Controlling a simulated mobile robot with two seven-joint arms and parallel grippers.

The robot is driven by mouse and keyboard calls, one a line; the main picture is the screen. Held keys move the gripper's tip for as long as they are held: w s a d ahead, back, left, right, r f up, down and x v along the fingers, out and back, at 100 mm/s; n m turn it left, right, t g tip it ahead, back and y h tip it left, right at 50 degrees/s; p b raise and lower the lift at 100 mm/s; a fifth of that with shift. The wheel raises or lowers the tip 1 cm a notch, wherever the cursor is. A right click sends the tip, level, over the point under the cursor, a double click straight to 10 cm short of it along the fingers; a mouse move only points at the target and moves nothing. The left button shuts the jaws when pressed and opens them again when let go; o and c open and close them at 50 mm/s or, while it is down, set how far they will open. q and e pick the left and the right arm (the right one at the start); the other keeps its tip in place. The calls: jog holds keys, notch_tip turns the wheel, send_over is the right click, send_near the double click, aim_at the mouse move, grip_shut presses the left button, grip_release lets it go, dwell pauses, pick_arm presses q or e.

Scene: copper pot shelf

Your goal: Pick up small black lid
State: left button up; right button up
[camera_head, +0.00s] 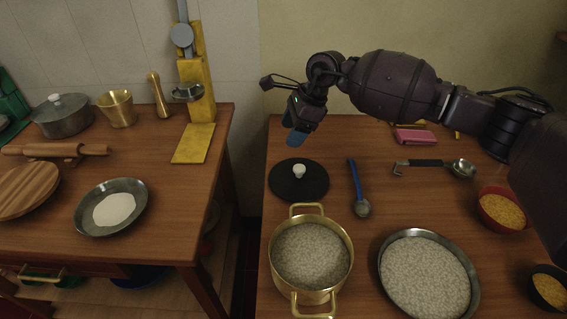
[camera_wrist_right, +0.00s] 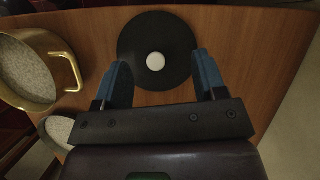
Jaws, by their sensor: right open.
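The small black lid (camera_head: 299,181) is a flat dark disc with a white knob. It lies on the right table behind the brass pot. It also shows in the right wrist view (camera_wrist_right: 157,32), with its white knob (camera_wrist_right: 155,61) between and beyond the fingertips. My right gripper (camera_head: 297,138) is above and behind the lid, apart from it. In the wrist view its two blue fingers (camera_wrist_right: 163,75) are spread wide with nothing between them. My left gripper is not in view.
The brass pot (camera_head: 311,257) stands just in front of the lid. A blue-handled ladle (camera_head: 355,184) lies right of it. A metal pan (camera_head: 426,281) and red bowl (camera_head: 502,209) stand further right. A gap separates the left table (camera_head: 160,223).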

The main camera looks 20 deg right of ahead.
jog(key=d+f+n+h, duration=0.1)
jog(key=d, duration=0.1)
jog(key=n+g+h, duration=0.1)
jog(key=n+h, duration=0.1)
send_over(300, 167)
jog(key=d, duration=0.1)
jog(key=f, duration=0.5)
jog(key=shift+w+d+f+b, duration=0.15)
jog(key=shift+w+d+b, duration=0.05)
jog(key=shift+b, duration=0.15)
jog(key=shift+a+f, duration=0.1)
jog(key=shift+f, duration=0.3)
jog(key=shift+a+f, duration=0.1)
jog(key=shift+f, duration=0.1)
jog(key=f, duration=0.2)
jog(key=a+f+b, duration=0.1)
jog(key=f, duration=0.1)
jog(key=shift+s+a+f, duration=0.1)
jog(key=shift+s+f, duration=0.1)
jog(key=shift+f, duration=0.05)
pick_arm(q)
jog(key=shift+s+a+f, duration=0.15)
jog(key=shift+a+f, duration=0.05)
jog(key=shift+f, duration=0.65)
pick_arm(e)
jog(key=shift+r, duration=0.1)
